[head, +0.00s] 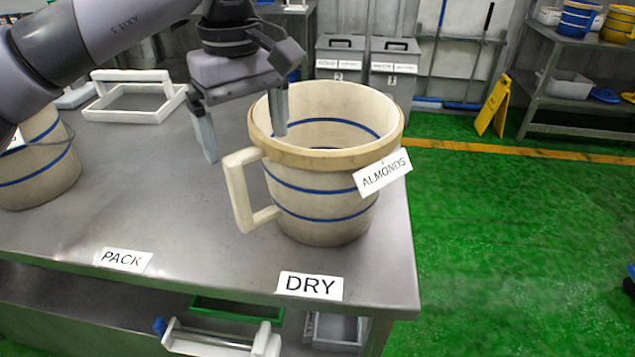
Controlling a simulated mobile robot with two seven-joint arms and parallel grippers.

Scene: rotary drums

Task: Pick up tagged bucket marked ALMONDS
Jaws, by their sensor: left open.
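The tagged bucket marked ALMONDS (310,180) is cream with blue bands and a tan rim. It stands upright on the steel table near its right end, behind the DRY label. Its white tag (383,172) hangs at the rim's right front, and its handle (241,190) sticks out to the left. My left gripper (243,138) is open above the bucket's left rim. One finger is outside the bucket to the left, and the other shows at the rim's inner side. I cannot tell whether either finger touches. My right gripper is not in view.
Another banded bucket (40,165) stands at the table's left, partly behind my arm. A white frame (133,97) lies at the back left. PACK (123,259) and DRY (310,285) labels mark the front edge. Grey bins (393,68) stand behind. The table middle is clear.

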